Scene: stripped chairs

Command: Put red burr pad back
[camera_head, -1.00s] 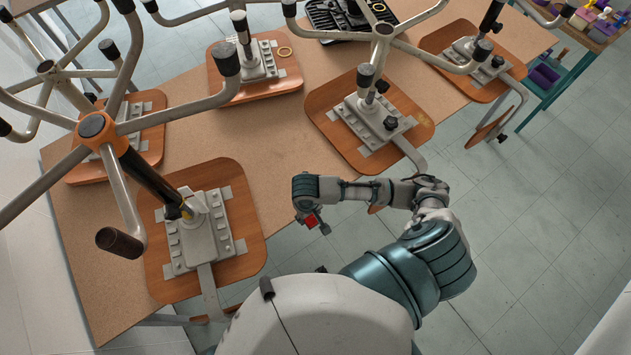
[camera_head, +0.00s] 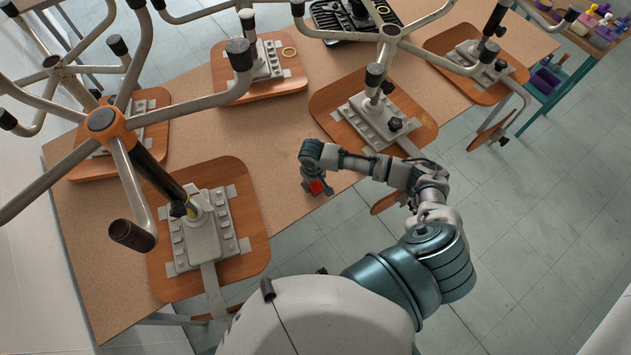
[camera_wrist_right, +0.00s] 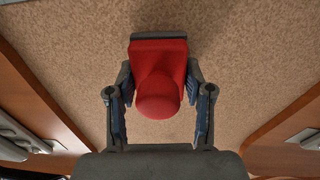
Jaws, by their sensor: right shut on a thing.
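The red burr pad (camera_wrist_right: 158,75) is between the fingers of my right gripper (camera_wrist_right: 159,92). It has a rounded red knob and a red block with a dark strip along its far edge. In the head view the red pad (camera_head: 317,187) shows small below my right gripper (camera_head: 316,184), over the brown table (camera_head: 285,130) near its front edge. My right gripper is shut on the pad. Whether the pad touches the table is not clear. My left gripper is not in view.
Upturned chairs lie on the table; one wooden seat (camera_head: 255,230) is left of my right gripper and another (camera_head: 330,105) is behind it. Metal legs rise above them. A teal shelf (camera_head: 550,85) with bottles stands at the far right. Bare table lies between the two seats.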

